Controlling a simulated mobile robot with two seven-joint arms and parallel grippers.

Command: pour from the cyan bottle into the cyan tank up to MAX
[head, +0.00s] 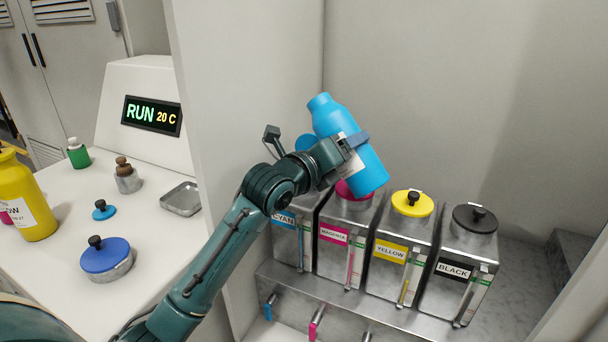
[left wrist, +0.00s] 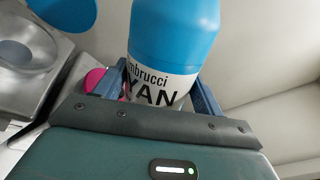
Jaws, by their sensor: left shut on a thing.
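My left gripper (head: 350,150) is shut on the cyan bottle (head: 347,135) around its labelled body. The bottle is held above the magenta tank, tilted with its neck toward the upper left. The bottle also shows between the fingers in the left wrist view (left wrist: 172,45). The cyan tank (head: 287,248) is leftmost in the row, its top mostly hidden by my arm. A blue disc (head: 305,143), seemingly its raised lid, shows behind my arm. The cyan level is unclear. My right gripper is out of view.
The magenta (head: 333,240), yellow (head: 402,250) and black (head: 466,262) tanks stand to the right. A white wall edge (head: 205,100) separates them from the left counter, which holds a yellow bottle (head: 28,200), blue-lidded pot (head: 105,262), small blue cap (head: 103,210) and metal tray (head: 181,200).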

